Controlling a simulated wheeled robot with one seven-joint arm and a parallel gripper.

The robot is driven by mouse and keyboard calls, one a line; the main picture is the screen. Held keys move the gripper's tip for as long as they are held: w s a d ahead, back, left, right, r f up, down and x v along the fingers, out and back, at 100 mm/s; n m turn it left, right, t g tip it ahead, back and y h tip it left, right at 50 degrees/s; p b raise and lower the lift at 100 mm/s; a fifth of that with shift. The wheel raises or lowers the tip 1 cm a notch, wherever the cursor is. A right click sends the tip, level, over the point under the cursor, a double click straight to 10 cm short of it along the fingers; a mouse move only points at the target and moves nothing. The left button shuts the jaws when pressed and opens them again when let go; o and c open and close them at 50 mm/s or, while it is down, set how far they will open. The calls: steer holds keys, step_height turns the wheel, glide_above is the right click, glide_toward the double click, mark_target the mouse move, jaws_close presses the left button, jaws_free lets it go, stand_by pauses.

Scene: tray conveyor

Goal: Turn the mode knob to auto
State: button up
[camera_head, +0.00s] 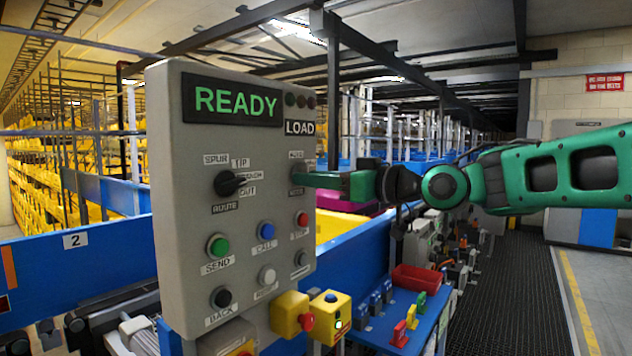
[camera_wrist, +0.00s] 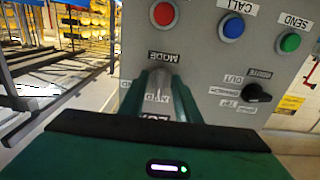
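The grey control panel (camera_head: 160,245) stands in the middle of the head view. My gripper (camera_head: 300,180) reaches it from the right, at the mode knob's place beside the panel's right edge, and hides the knob there. In the wrist view the panel appears upside down. The two green fingers of my gripper (camera_wrist: 160,85) point at the panel just under the MODE label (camera_wrist: 163,57). The greyish mode knob (camera_wrist: 159,84) shows partly between the fingertips. Whether they press on it is unclear. The knob's pointing direction cannot be read. The screen (camera_head: 232,101) reads READY, with LOAD beside it.
The black route knob (camera_head: 228,183) sits left of my gripper. The red button (camera_head: 302,218) lies just below it, the blue call button (camera_head: 266,230) lower left. A yellow box (camera_head: 330,312) and a blue shelf with a red bin (camera_head: 416,279) stand below right.

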steer(key=shift+s+r, duration=0.1)
steer(key=shift+r, duration=0.05)
steer(key=v, duration=1)
steer(key=shift+d, duration=0.3)
steer(key=shift+f, duration=0.25)
steer(key=s+d+f+m+g+h, duration=0.15)
steer(key=d+f+m+h, duration=0.3)
steer(key=d+f, duration=0.6)
steer(key=s+d+f+m+g+h, duration=0.1)
steer(key=s+d+f+m+h, duration=0.25)
steer(key=d+f+h, duration=0.65)
steer(key=s+d+f+m+g, duration=0.4)
steer(key=s+f, duration=0.4)
steer(key=s, duration=0.4)
steer(key=s+d+f+m+g, duration=0.4)
steer(key=s+f, duration=0.4)
steer(key=s, duration=0.4)
steer(key=shift+s+d+m+y, duration=0.2)
steer(key=shift+d+m+y, duration=0.25)
steer(key=shift+d, duration=0.75)
